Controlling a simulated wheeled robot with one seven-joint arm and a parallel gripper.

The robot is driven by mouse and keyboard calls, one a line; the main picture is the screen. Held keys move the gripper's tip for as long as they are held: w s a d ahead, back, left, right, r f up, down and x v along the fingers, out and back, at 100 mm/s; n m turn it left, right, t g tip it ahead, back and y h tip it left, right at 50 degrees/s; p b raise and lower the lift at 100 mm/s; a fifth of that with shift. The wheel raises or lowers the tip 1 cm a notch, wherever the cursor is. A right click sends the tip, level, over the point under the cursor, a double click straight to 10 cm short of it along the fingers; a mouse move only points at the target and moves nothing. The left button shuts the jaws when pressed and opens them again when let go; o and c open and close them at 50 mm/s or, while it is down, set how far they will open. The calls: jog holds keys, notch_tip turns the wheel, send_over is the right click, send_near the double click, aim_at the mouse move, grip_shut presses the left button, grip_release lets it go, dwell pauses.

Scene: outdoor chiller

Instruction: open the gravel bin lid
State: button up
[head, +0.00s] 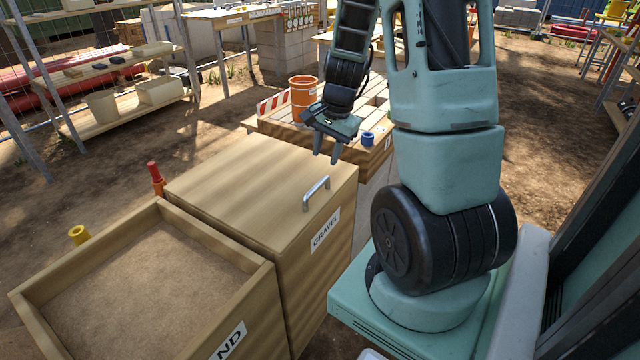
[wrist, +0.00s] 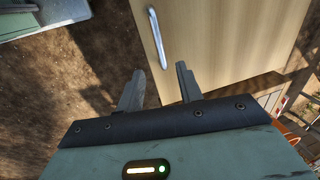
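The gravel bin (head: 322,260) is a wooden box with a "GRAVEL" label on its front. Its flat wooden lid (head: 235,180) lies shut on top. A silver bar handle (head: 316,193) sits on the lid near the front edge; it also shows in the wrist view (wrist: 157,36). My gripper (head: 326,158) is above the lid's right rear part, behind the handle and apart from it, fingers pointing down. In the wrist view, the fingers of my gripper (wrist: 158,84) are spread with nothing between them.
An open sand bin (head: 222,242) stands left of the gravel bin. Behind it, a slatted wooden bench (head: 262,126) carries an orange bucket (head: 303,92) and a small blue cup (head: 368,138). A red-topped post (head: 155,175) stands by the bins.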

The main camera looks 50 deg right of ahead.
aim_at(319, 183)
jog(key=f, duration=0.3)
jog(key=w+f+b, duration=0.1)
jog(key=f, duration=0.2)
jog(key=f+b, duration=0.1)
jog(key=f, duration=0.2)
jog(key=shift+w+f, duration=0.15)
jog(key=shift+w, duration=0.25)
grip_shut()
